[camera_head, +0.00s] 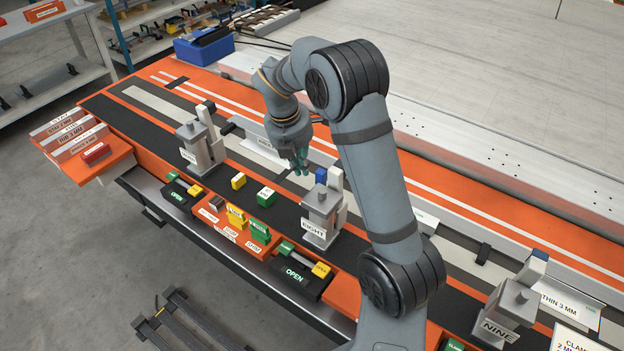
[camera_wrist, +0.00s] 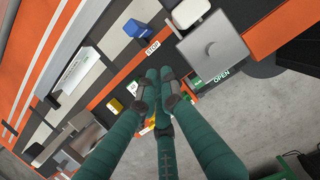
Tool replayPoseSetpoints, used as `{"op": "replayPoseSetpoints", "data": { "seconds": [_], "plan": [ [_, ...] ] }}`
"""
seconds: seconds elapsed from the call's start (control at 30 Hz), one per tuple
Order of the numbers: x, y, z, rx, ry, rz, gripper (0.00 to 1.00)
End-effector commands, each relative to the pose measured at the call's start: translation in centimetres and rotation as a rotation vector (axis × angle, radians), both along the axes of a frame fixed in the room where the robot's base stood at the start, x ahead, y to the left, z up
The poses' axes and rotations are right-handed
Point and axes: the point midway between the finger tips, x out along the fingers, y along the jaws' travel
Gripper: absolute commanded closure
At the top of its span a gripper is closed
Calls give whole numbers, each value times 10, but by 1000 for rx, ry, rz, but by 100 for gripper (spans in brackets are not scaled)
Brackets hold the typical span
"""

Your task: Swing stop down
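My gripper (camera_head: 301,168) hangs over the bench just left of and behind the grey clamp labelled EIGHT (camera_head: 320,212). In the wrist view its green fingers (camera_wrist: 158,78) come together at the tips, with nothing visible held. A blue block (camera_head: 321,176) stands behind EIGHT. A blue block (camera_wrist: 134,28) also shows in the wrist view, beside a white STOP label (camera_wrist: 152,47), above and left of the fingertips and apart from them. I cannot tell whether this block is the stop itself or how its arm is turned.
Clamp NINE (camera_head: 497,318) stands at right, another grey clamp (camera_head: 195,150) at left. Yellow and green blocks (camera_head: 235,216) sit along the front edge, near a black OPEN plate (camera_head: 299,277). A blue bin (camera_head: 203,47) is at the back left.

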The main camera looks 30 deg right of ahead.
Motion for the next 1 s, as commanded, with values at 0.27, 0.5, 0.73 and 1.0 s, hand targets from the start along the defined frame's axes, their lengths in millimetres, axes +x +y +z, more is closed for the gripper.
{"op": "replayPoseSetpoints", "data": {
  "seconds": [0.27, 0.5, 0.73, 1.0],
  "plan": [
    [1, -2, -13, 0, 2, 0, 100],
    [5, -12, -56, 1, 5, -1, 100],
    [10, -22, -101, 1, 4, 0, 100],
    [28, -51, -95, 1, -4, -2, 100]
  ]
}}
